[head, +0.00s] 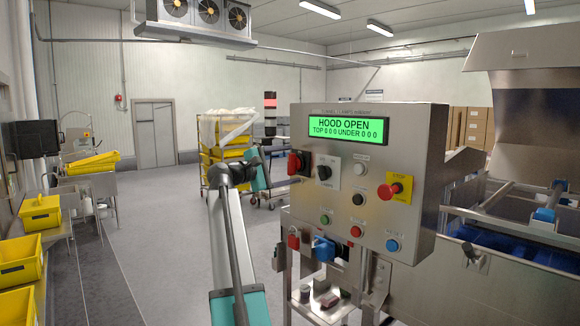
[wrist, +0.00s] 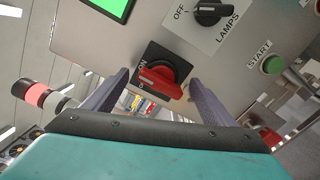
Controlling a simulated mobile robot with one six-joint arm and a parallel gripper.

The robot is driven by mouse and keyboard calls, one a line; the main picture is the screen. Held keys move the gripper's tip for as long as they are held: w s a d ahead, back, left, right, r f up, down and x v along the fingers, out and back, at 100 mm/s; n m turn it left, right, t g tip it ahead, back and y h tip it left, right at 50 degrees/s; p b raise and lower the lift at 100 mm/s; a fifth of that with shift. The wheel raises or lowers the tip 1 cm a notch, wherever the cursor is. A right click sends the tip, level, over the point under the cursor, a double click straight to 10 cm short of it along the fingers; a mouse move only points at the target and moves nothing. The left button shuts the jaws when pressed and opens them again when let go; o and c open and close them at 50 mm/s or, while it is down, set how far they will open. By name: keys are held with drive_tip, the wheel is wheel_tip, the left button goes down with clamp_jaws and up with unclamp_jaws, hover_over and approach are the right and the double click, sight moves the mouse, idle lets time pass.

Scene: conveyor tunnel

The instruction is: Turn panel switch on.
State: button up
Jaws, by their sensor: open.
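The panel switch is a red rotary handle on a black plate (head: 295,162), at the left side of the steel control panel (head: 420,150). In the wrist view the red handle (wrist: 162,82) lies aslant, with partly covered lettering beside it; I cannot tell its set position. My gripper (wrist: 158,78) is open, with one grey finger on each side of the handle in the picture. I cannot tell whether either finger touches it. In the head view the teal wrist of my arm is just left of the panel, and the fingers are hard to make out.
The panel display (head: 346,130) is lit green and reads HOOD OPEN. A black lamps knob (wrist: 210,12) and a green start button (wrist: 272,64) are near the switch. A red stop button (head: 392,190) is farther right. A rack of yellow crates (head: 225,150) stands behind.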

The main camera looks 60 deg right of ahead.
drive_tip(key=b+v, duration=0.2)
drive_tip(key=v, duration=1)
drive_tip(key=shift+w, duration=0.1)
